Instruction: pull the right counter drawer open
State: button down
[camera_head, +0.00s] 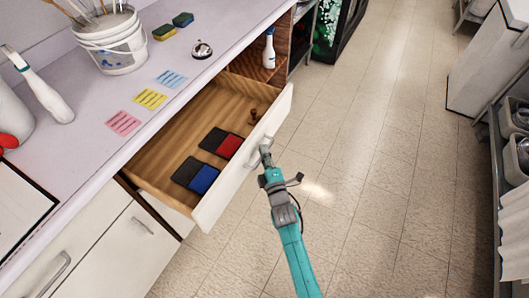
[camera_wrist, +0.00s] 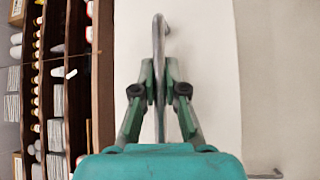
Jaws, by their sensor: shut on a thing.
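The right counter drawer (camera_head: 228,188) stands well open, its white front out over the floor and its wooden inside showing. Red (camera_head: 229,147) and blue (camera_head: 204,180) items with dark parts lie in it, with a small brown thing (camera_head: 254,116) near the far end. My gripper (camera_head: 265,158) is at the drawer's metal handle (camera_head: 266,144). In the wrist view, the fingers (camera_wrist: 160,85) are shut on the handle bar (camera_wrist: 158,32), one on each side, against the white front (camera_wrist: 205,70).
On the counter are a white bucket (camera_head: 112,45), a spray bottle (camera_head: 42,88), coloured cards (camera_head: 150,98), sponges (camera_head: 182,20) and a bell (camera_head: 202,50). Another spray bottle (camera_head: 268,50) stands in an open compartment. A closed drawer (camera_head: 60,262) is at lower left. The tiled floor (camera_head: 370,130) is clear.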

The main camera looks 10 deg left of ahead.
jog(key=c, duration=1.2)
grip_release()
jog(key=v, duration=1.2)
